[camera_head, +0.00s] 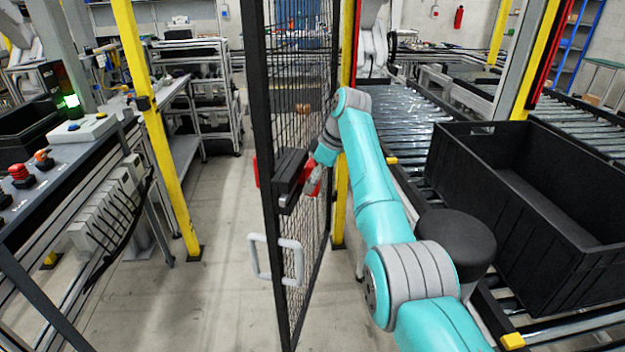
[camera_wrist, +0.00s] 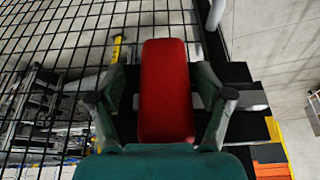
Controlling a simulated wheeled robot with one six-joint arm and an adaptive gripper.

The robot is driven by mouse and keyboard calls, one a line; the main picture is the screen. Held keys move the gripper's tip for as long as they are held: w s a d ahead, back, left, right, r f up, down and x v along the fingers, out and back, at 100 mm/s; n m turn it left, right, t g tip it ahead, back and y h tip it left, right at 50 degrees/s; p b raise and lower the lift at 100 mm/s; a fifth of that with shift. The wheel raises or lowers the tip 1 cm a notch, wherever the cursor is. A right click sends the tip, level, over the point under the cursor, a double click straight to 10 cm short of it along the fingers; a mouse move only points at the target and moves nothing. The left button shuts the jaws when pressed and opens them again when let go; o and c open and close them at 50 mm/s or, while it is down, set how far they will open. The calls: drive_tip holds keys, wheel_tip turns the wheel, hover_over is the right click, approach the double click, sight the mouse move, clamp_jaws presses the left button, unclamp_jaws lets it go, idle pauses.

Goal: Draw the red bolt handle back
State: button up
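The red bolt handle (camera_wrist: 166,90) stands upright in the middle of the wrist view, between the two fingers of my gripper (camera_wrist: 163,88). One finger is on each side of it. A narrow gap shows at the left finger; contact at the right cannot be told. In the head view my gripper (camera_head: 316,172) is at the bolt on the mesh gate, and red of the handle (camera_head: 313,180) shows beside it. The dark bolt housing (camera_head: 289,172) is mounted on the gate's edge. My gripper hides part of the handle there.
The black mesh gate (camera_head: 262,120) stands ajar, with a white pull handle (camera_head: 291,262) below the bolt. A yellow post (camera_head: 341,215) is just behind. A black crate (camera_head: 480,185) sits on the roller conveyor at right. Open floor lies left of the gate.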

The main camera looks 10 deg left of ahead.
drive_tip(key=shift+w+r, duration=0.1)
drive_tip(key=shift+r, duration=0.1)
drive_tip(key=v, duration=1.1)
drive_tip(key=shift+d+r, duration=0.25)
drive_tip(key=shift+s, duration=0.2)
